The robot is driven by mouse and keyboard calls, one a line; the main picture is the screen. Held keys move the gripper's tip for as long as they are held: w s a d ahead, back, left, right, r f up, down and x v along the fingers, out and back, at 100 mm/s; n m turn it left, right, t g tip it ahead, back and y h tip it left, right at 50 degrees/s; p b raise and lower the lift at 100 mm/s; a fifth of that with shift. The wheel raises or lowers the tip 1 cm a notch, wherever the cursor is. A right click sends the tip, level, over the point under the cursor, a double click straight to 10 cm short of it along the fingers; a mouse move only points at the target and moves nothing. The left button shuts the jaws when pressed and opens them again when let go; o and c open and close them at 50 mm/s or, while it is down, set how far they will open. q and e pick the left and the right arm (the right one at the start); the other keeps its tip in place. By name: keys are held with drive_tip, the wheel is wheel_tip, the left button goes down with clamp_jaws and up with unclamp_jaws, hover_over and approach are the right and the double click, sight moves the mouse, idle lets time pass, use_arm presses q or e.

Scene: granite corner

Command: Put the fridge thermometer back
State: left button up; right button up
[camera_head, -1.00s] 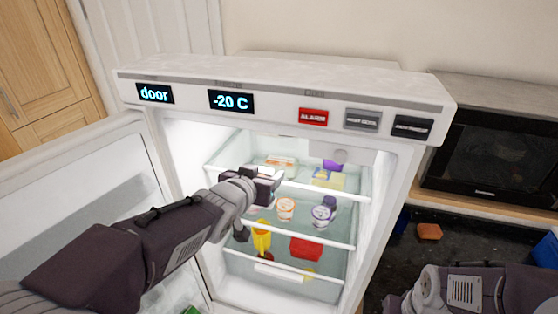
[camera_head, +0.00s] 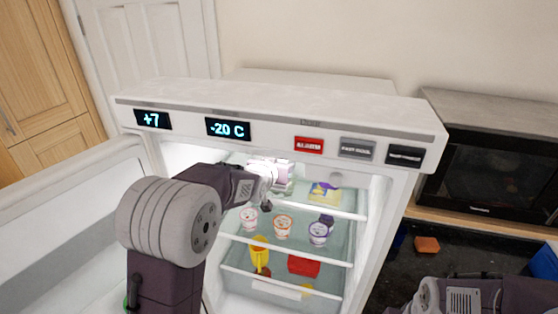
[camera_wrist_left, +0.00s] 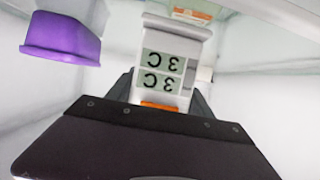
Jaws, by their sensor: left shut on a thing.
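The fridge thermometer (camera_wrist_left: 163,62) is a white block with two "3 C" readouts, upside down in the left wrist view, and an orange strip at its near end. My left gripper (camera_wrist_left: 160,98) is shut on its near end. In the head view my left gripper (camera_head: 277,182) reaches into the open fridge (camera_head: 275,112) at upper-shelf height. The thermometer's outline is hard to separate from the gripper there. I cannot tell whether it touches a shelf. My right arm shows at the lower right, but its gripper is outside the picture.
A yellow-and-purple pack (camera_head: 324,191) is on the upper shelf, right of the gripper. Several tubs (camera_head: 282,227) stand on the shelf below. A red box (camera_head: 303,265) and a yellow item (camera_head: 260,252) are lower. A purple tub (camera_wrist_left: 62,38) is close left in the wrist view.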

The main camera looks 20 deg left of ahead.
use_arm(q)
drive_tip(key=shift+s+f+b, duration=0.15)
drive_tip(key=shift+s+b, duration=0.15)
drive_tip(key=shift+b, duration=0.05)
drive_tip(key=o, duration=1.4)
drive_tip(key=shift+o, duration=0.7)
drive_tip(key=shift+w, duration=0.15)
